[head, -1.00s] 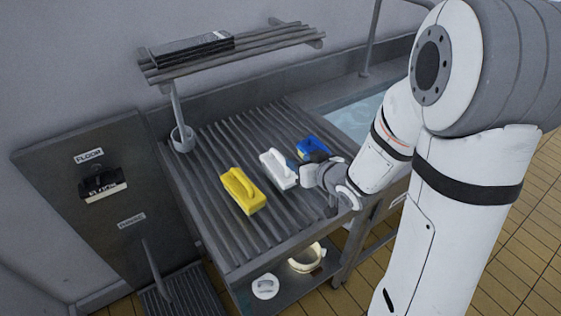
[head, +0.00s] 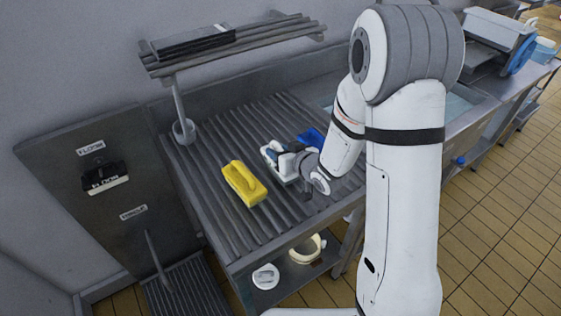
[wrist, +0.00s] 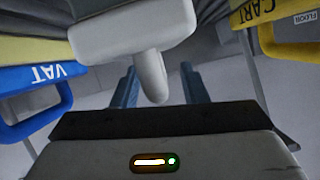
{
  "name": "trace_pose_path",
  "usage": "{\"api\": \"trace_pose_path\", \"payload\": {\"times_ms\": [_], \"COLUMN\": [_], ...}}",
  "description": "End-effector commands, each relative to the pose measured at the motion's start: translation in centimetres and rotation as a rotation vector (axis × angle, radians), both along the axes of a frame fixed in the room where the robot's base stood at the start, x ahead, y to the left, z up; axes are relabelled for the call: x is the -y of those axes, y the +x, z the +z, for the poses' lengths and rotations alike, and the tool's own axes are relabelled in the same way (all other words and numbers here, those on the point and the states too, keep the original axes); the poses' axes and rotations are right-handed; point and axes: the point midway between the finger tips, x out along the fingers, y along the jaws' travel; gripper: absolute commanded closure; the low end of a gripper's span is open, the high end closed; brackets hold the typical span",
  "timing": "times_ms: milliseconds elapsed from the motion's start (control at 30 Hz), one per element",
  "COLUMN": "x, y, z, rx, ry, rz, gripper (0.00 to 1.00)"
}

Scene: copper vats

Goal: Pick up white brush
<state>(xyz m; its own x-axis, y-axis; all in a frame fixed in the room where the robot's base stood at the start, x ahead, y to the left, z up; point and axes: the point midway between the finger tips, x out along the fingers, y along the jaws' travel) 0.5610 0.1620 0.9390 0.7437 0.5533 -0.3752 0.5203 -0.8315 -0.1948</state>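The white brush (head: 268,156) stands on the ribbed drainboard between a yellow and a blue brush, partly hidden by my gripper. In the wrist view the white brush (wrist: 135,35) fills the top middle, its handle pointing down the picture. My gripper (head: 277,148) is at the white brush in the head view. In the wrist view my gripper's two blue fingers (wrist: 159,88) stand apart, with the end of the white handle between them. A gap shows on both sides of the handle, so the gripper looks open.
The yellow brush (head: 243,184) is left of the white one and the blue brush (head: 312,137) right of it, both close by. A slatted shelf (head: 270,38) overhangs the back of the drainboard (head: 220,135). A sink (head: 458,108) lies to the right.

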Motion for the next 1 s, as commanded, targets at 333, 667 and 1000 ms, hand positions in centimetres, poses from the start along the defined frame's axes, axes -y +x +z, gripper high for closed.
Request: {"api": "trace_pose_path", "payload": {"times_ms": [333, 667, 1000], "x": [0.08, 0.12, 0.15], "y": [-0.01, -0.02, 0.02], "z": [-0.01, -0.01, 0.11], "rx": [-0.001, 0.0, 0.0], "ry": [0.0, 0.0, 0.0], "rz": [-0.001, -0.002, -0.002], "gripper": [0.77, 1.0, 1.0]}}
